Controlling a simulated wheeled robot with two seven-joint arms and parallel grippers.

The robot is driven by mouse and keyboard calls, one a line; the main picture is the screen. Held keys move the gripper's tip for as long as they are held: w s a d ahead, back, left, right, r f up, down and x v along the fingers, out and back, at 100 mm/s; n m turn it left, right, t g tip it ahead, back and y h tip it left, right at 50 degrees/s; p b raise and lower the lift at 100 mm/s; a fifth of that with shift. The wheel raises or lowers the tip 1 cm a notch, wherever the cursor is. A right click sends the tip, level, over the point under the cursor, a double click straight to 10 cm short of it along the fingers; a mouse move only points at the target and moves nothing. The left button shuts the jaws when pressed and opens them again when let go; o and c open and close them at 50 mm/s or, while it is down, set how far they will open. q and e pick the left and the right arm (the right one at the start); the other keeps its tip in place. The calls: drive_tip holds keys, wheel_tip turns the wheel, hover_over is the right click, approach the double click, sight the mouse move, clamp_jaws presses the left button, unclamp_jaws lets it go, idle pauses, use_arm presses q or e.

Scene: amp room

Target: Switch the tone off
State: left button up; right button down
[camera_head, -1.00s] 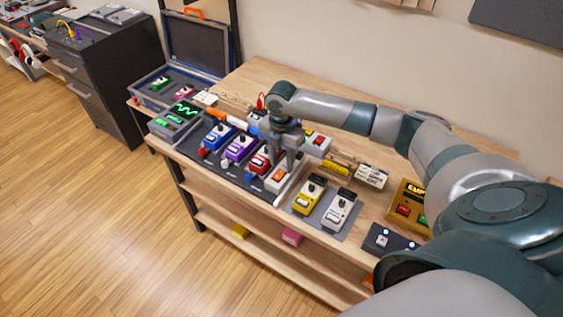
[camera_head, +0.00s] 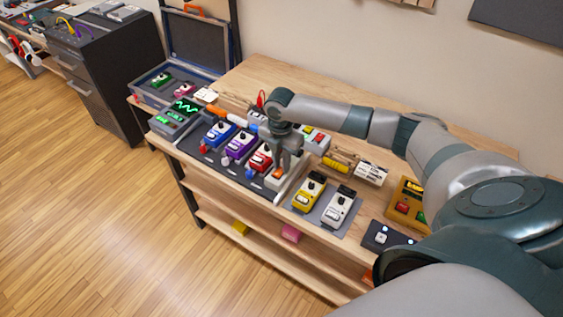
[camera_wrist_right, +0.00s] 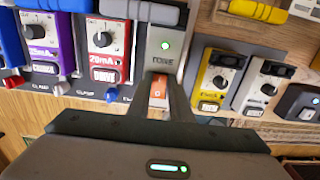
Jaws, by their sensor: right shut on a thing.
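The tone unit (camera_head: 273,184) is a pale grey box at the right end of the dark pedal board. In the right wrist view, the tone unit (camera_wrist_right: 164,42) carries a TONE label and a lit green light (camera_wrist_right: 165,45). An orange switch (camera_wrist_right: 158,92) sits below the label, between my fingers. My right gripper (camera_head: 281,171) comes down onto the unit from above, shut on the orange switch. The fingers partly hide the switch and the unit. In the right wrist view, the right gripper (camera_wrist_right: 159,84) frames the switch from both sides. My left gripper is out of view.
Blue, purple and red pedals (camera_head: 260,158) stand close on the left. A yellow pedal (camera_head: 309,192) and a white pedal (camera_head: 339,207) stand on the right. A scope with a green trace (camera_head: 184,106) is at the far left.

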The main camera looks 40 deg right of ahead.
drive_tip(key=shift+s+a+r+h+p, duration=0.1)
drive_tip(key=shift+a+r+h+p, duration=0.2)
drive_tip(key=shift+h+p, duration=0.3)
drive_tip(key=shift+s+a+t+h+p, duration=0.1)
drive_tip(key=shift+t+h+p, duration=0.3)
drive_tip(key=shift+p, duration=0.35)
drive_tip(key=shift+f+h, duration=0.1)
drive_tip(key=shift+h, duration=0.2)
drive_tip(key=c, duration=1.6)
unclamp_jaws()
